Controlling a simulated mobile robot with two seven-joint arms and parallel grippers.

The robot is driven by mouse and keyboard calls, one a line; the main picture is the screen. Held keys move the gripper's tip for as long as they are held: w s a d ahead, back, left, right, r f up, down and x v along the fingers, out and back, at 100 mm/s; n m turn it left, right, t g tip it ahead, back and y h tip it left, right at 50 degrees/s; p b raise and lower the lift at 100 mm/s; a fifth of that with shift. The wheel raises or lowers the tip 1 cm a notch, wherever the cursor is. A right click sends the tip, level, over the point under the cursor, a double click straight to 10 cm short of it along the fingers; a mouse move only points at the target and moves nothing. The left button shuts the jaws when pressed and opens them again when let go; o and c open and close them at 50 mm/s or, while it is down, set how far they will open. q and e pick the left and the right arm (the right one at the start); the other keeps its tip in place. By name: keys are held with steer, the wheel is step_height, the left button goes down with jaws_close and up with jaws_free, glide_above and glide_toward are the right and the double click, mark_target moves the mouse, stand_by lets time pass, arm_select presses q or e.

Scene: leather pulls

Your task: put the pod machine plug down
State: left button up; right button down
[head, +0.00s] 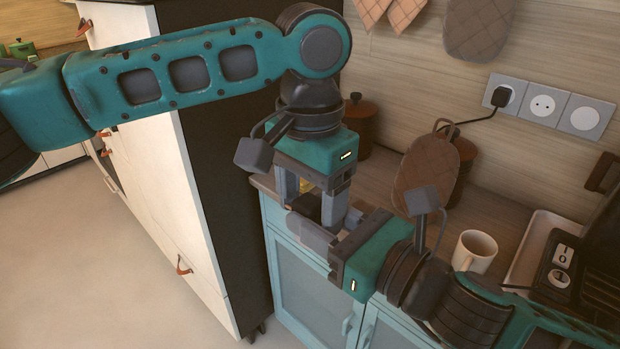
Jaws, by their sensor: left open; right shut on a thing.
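My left gripper (309,212) points down over the left end of the counter, its fingers open and apart. My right gripper (306,232) comes in from the right, just below and close to the left one. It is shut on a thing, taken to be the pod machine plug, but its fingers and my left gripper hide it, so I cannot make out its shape.
A tall white cabinet (150,150) stands left of the blue cupboards (308,290).

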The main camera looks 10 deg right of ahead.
arm_select(q)
steer(key=shift+f, duration=0.1)
steer(key=shift+c, duration=0.4)
steer(key=c, duration=0.9)
steer(key=shift+c, duration=0.4)
arm_select(e)
steer(key=c, duration=0.6)
jaws_free()
steer(key=shift+o, duration=0.2)
